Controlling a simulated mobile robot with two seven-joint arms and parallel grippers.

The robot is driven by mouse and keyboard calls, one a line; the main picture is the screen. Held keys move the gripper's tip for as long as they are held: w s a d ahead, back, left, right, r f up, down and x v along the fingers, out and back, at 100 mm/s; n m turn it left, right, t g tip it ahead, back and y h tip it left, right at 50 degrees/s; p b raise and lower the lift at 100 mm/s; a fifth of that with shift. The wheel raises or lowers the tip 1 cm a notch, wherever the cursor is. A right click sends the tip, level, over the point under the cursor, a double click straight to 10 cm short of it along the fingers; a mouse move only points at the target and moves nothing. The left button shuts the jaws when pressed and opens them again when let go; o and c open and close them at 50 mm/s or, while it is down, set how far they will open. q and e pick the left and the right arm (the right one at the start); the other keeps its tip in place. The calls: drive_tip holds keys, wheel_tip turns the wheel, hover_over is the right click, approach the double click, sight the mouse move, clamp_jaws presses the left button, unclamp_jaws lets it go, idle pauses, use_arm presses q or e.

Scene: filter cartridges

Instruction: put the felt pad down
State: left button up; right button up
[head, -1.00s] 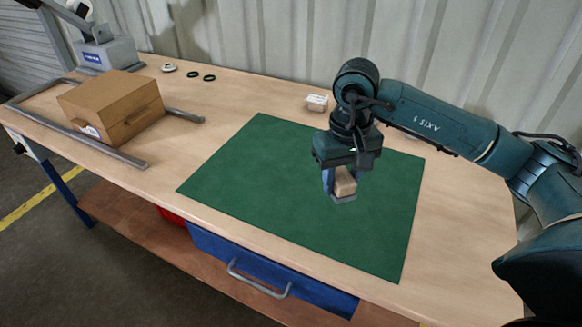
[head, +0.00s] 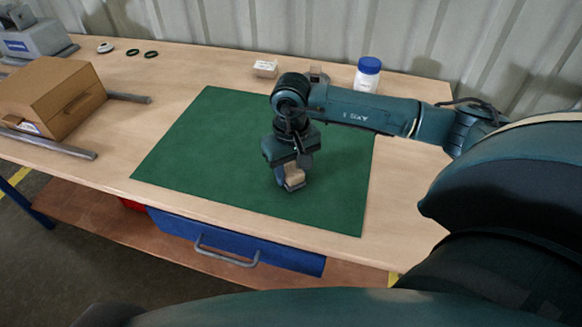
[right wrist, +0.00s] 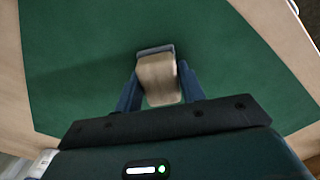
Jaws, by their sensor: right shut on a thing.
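The felt pad (head: 294,175) is a small beige block with a grey layer at its bottom. My right gripper (head: 290,182) points down over the green mat (head: 215,130) and is shut on the block. In the right wrist view the block (right wrist: 158,82) sits between the two blue fingers, with the grey layer (right wrist: 155,49) showing at its far edge. The block is at or just above the mat; I cannot tell whether it touches. My left gripper is not in view.
A cardboard box (head: 50,90) stands at the left between grey rails (head: 50,143). A white bottle with a blue lid (head: 367,75) and a small white-topped box (head: 265,69) stand at the back. Black rings (head: 151,54) lie at back left. The mat around the gripper is clear.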

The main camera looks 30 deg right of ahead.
sight(291, 168)
drive_tip(key=shift+f, duration=0.1)
drive_tip(key=shift+f+b, duration=0.15)
drive_tip(key=shift+b, duration=0.2)
drive_tip(key=o, duration=0.9)
drive_tip(key=shift+o, duration=0.2)
wheel_tip(291, 168, up, 13)
drive_tip(key=shift+f, duration=0.2)
drive_tip(key=shift+f, duration=0.1)
